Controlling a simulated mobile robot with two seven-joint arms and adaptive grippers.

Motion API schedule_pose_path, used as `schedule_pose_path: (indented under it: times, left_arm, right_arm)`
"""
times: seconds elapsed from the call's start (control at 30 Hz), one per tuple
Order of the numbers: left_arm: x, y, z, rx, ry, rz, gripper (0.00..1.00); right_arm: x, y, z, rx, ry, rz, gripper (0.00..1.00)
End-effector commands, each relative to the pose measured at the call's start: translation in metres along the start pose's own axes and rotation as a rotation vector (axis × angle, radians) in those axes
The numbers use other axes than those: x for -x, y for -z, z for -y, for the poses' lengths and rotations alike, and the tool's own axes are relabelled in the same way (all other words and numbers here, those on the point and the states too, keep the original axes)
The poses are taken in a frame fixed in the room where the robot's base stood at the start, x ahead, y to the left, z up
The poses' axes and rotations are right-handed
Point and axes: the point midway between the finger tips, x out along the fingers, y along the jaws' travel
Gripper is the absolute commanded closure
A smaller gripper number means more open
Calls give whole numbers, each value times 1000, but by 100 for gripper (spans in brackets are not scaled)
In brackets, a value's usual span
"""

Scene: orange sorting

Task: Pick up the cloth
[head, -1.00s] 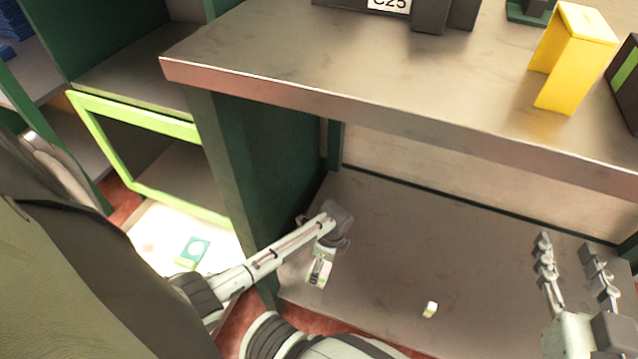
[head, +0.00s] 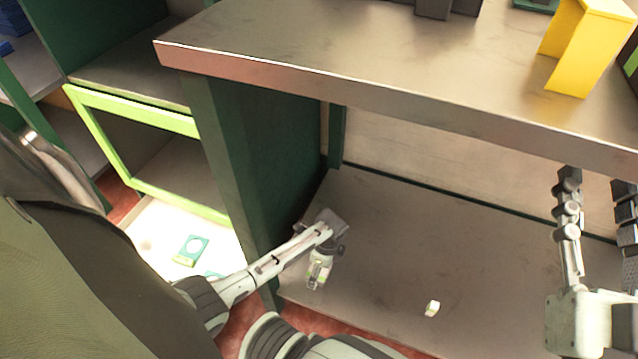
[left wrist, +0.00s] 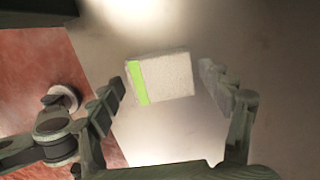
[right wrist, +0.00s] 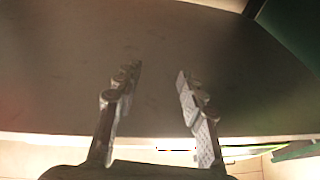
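A small white block with a green stripe (left wrist: 163,78), possibly the folded cloth, shows in the left wrist view between the fingertips of my left gripper (left wrist: 163,82). The fingers are open with narrow gaps on both sides. In the head view my left gripper (head: 318,273) points down near the front left of the lower shelf and mostly hides that block. A small white piece (head: 432,308) lies farther right on the shelf; I cannot tell if it is cloth. My right gripper (head: 597,180) is open and empty, pointing up by the tabletop's edge; it also shows in the right wrist view (right wrist: 160,72).
The tabletop (head: 330,50) overhangs the lower shelf (head: 400,235). A dark green side panel (head: 265,150) stands left of my left gripper. A bright green frame (head: 140,115) and a teal card (head: 190,250) are at the left. A yellow stand (head: 575,50) is on the tabletop.

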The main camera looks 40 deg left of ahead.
Motion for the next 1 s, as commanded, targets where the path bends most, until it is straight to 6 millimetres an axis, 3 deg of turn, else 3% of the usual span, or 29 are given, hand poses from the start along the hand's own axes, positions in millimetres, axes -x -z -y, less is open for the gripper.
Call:
schedule_pose_path:
  times: [0.03,0.3,0.67,0.87,1.0]
  left_arm:
    - [0,0,0,0,0,0,33]
    - [0,0,0,0,0,0,63]
    - [4,-1,0,0,0,1,64]
    - [18,-3,0,0,1,1,64]
    - [36,-5,1,-1,2,1,64]
  right_arm:
    - [0,0,0,0,0,0,60]
    - [0,0,0,0,0,1,60]
    - [0,-3,-1,3,-2,22,60]
    - [2,-31,-13,30,-22,161,60]
    - [11,-61,-28,57,-49,324,60]
